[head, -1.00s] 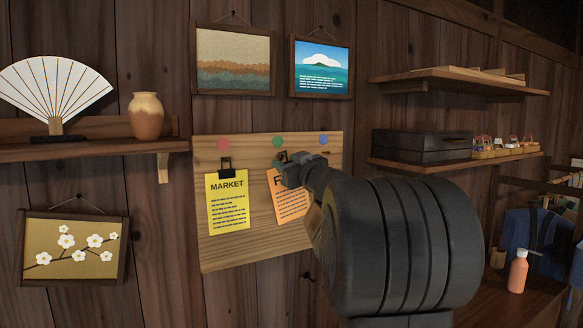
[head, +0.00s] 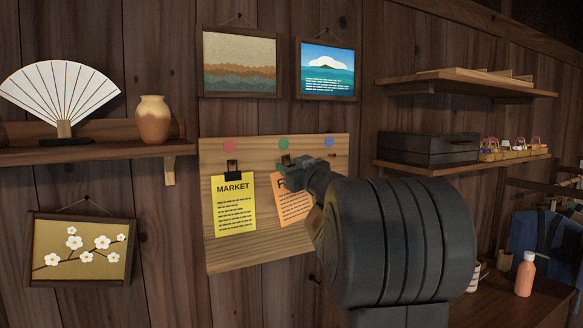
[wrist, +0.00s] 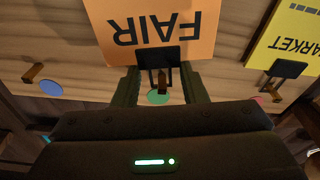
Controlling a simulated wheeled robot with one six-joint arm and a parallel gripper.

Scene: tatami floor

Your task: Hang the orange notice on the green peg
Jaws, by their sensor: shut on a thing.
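The orange notice (head: 292,207), marked FAIR in the wrist view (wrist: 165,28), hangs from a black clip (wrist: 158,57). My gripper (head: 296,166) is shut on that clip, in front of the wooden board (head: 235,258). The green dot (head: 284,143) shows just above my gripper in the head view. In the wrist view, a small peg (wrist: 162,84) by the green dot (wrist: 158,97) shows between my fingers, close to the clip. I cannot tell whether the clip is on the peg. My gripper hides part of the notice in the head view.
The yellow MARKET notice (head: 233,207) hangs by its clip below the red dot (head: 229,146), left of the orange notice. The blue dot (head: 329,142) is at the right, with an empty peg (wrist: 33,72) by it. Framed pictures (head: 240,62) hang above the board.

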